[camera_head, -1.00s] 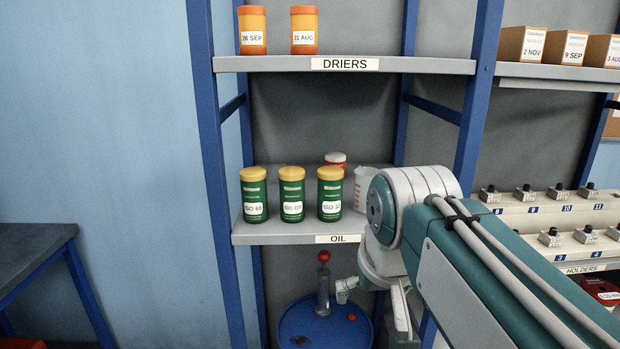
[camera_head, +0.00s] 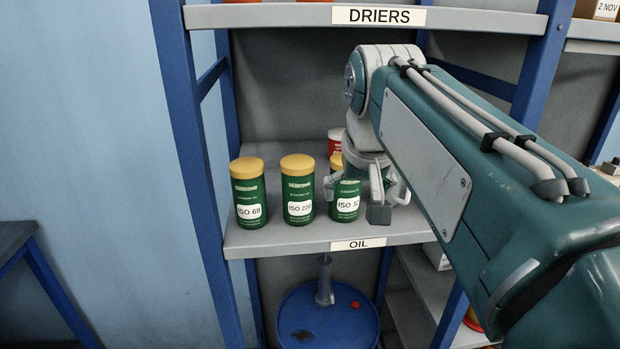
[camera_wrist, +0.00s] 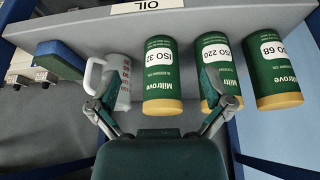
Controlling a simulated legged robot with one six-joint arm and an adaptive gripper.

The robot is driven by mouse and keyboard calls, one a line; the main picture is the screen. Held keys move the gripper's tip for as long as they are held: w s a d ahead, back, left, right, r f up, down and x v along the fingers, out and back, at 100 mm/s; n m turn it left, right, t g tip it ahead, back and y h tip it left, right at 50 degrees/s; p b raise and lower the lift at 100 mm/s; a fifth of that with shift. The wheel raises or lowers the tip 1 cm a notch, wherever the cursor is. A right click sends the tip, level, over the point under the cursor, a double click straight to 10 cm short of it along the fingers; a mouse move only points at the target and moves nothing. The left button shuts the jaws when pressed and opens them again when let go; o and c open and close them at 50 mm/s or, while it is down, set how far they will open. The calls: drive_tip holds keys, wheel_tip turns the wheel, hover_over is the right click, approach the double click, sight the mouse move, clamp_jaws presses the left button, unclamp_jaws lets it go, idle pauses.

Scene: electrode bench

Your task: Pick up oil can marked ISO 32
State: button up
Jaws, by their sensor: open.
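The oil can marked ISO 32 (camera_head: 346,206) is green with a yellow lid, upright on the OIL shelf, rightmost of three like cans. My gripper (camera_head: 354,197) is open in front of it, and its fingers hide part of the can. In the wrist view, turned upside down, the ISO 32 can (camera_wrist: 162,80) shows between my open fingers (camera_wrist: 167,68). One finger overlaps the jug, the other the ISO 220 can (camera_wrist: 217,72). I cannot tell whether either finger touches anything.
The ISO 220 can (camera_head: 298,190) and the ISO 68 can (camera_head: 248,192) stand left of it on the shelf (camera_head: 290,238). A white jug (camera_wrist: 118,85) is close on the other side. A red container (camera_head: 334,139) stands behind. The DRIERS shelf (camera_head: 290,16) is above; a blue drum (camera_head: 328,320) is below.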

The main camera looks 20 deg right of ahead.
sight(345, 187)
drive_tip(key=w+d, duration=0.1)
drive_tip(key=w, duration=0.2)
drive_tip(key=w+d, duration=0.1)
drive_tip(key=w, duration=0.2)
drive_tip(key=w+d, duration=0.1)
drive_tip(key=w, duration=0.2)
drive_tip(key=shift+f, duration=0.55)
drive_tip(key=c, duration=1.1)
